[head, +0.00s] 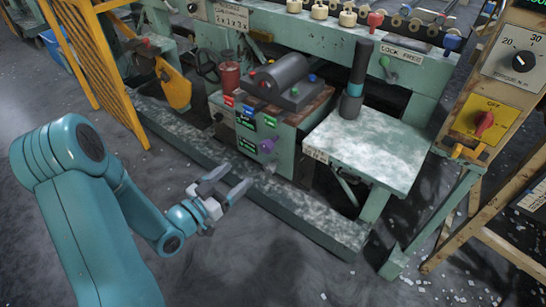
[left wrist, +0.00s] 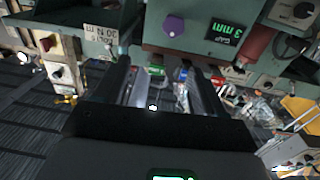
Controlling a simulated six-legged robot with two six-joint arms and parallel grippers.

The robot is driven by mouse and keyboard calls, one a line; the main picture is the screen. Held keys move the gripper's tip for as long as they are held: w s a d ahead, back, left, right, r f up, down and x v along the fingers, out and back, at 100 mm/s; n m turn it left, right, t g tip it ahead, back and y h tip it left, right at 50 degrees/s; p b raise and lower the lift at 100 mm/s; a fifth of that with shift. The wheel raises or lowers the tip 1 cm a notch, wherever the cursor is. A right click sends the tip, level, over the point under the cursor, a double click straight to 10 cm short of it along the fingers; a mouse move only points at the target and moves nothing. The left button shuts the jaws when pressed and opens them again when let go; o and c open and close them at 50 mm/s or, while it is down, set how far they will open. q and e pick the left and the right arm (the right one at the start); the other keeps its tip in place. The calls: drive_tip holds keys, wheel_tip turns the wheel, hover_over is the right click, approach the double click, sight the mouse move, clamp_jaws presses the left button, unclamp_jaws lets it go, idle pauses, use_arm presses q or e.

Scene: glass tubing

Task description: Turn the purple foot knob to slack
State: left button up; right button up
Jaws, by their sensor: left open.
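The purple foot knob (head: 268,145) sticks out low on the front of the green machine box, right of the green labels. It also shows in the left wrist view (left wrist: 173,26), on the green panel left of a display reading "GAP 3 mm". My left gripper (head: 240,174) is open and empty, below and a little left of the knob in the head view, apart from it. In the left wrist view its two dark fingers (left wrist: 160,70) point ahead with a gap between them, and the knob appears above that gap. My right gripper is not in view.
A green floor beam (head: 290,205) runs below the box, close to the gripper. A green-white table (head: 370,148) stands at right, a yellow guard (head: 95,60) at left. A red knob on a yellow plate (head: 484,122) is far right. Open floor lies in front.

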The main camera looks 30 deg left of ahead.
sight(264, 148)
use_arm(q)
drive_tip(key=shift+y, duration=0.5)
drive_tip(key=w, duration=0.5)
drive_tip(key=w+f+b, duration=0.1)
drive_tip(key=w, duration=0.4)
drive_tip(key=w+b, duration=0.1)
drive_tip(key=w, duration=0.4)
drive_tip(key=shift+w+a+f, duration=0.2)
drive_tip(key=shift+w+f, duration=0.05)
drive_tip(key=shift+w, duration=0.05)
drive_tip(key=c, duration=1)
